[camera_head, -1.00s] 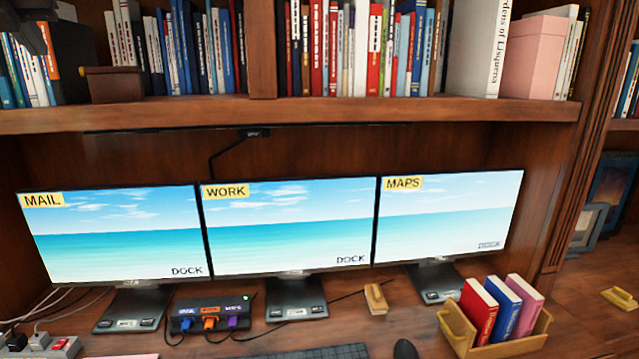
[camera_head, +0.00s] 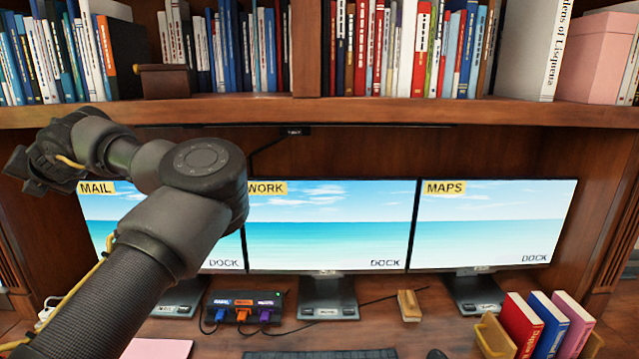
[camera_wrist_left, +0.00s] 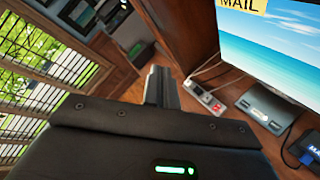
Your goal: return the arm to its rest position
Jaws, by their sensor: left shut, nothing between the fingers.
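My left arm (camera_head: 150,240) rises from the lower left in the head view and bends left at its elbow, in front of the MAIL monitor (camera_head: 225,235). My left gripper (camera_head: 20,178) is at the far left edge of that view, below the shelf and apart from the books. In the left wrist view its fingers (camera_wrist_left: 161,87) are together with nothing between them, over the left side of the desk. My right gripper is in neither view.
A bookshelf (camera_head: 400,112) runs above the desk. The WORK (camera_head: 325,230) and MAPS (camera_head: 490,230) monitors stand to the right. A dock (camera_head: 245,306) with plugged cables and a power strip (camera_wrist_left: 206,100) lie on the desk. A slatted window (camera_wrist_left: 45,75) is at left in the wrist view.

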